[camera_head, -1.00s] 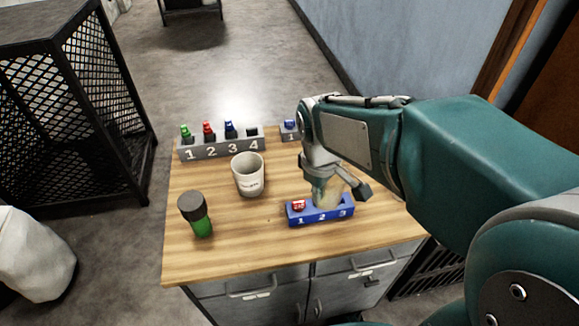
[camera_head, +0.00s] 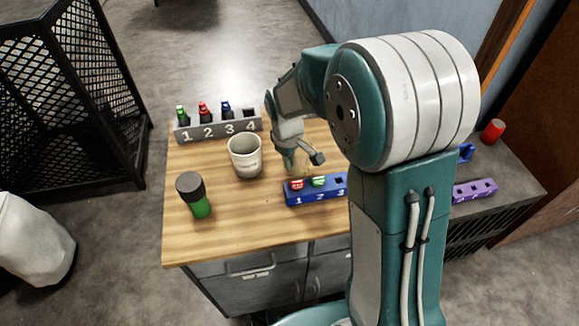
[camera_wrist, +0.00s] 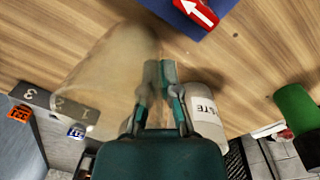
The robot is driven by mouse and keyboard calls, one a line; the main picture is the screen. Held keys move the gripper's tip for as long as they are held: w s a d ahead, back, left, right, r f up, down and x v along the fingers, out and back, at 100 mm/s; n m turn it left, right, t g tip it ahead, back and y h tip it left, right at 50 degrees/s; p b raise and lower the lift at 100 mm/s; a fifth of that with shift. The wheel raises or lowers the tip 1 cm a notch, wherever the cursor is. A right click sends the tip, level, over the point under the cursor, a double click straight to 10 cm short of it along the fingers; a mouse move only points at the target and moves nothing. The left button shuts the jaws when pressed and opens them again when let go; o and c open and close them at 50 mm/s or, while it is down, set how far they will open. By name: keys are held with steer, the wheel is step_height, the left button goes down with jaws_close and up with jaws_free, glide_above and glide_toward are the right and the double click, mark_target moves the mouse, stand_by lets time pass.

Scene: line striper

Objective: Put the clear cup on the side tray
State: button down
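My gripper (camera_head: 300,160) is over the wooden table, beyond the blue rack and right of the white cup. In the wrist view its fingertips (camera_wrist: 158,72) are nearly together at the wall of the clear cup (camera_wrist: 105,70). The cup is translucent, tilted and held to the left of the fingers. In the head view the cup is faint and mostly hidden. A grey side surface (camera_head: 516,175) right of the table holds a purple rack (camera_head: 474,190); I cannot tell whether this is the side tray.
The white waste cup (camera_head: 245,156) and a green bottle with dark cap (camera_head: 194,195) stand on the left. A grey numbered rack (camera_head: 218,130) is at the back. The blue rack (camera_head: 326,193) holds red and green items. My arm covers the table's right side.

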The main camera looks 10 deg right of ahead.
steer(key=shift+f, duration=1.15)
steer(key=c, duration=0.8)
jaws_free()
steer(key=shift+f, duration=0.1)
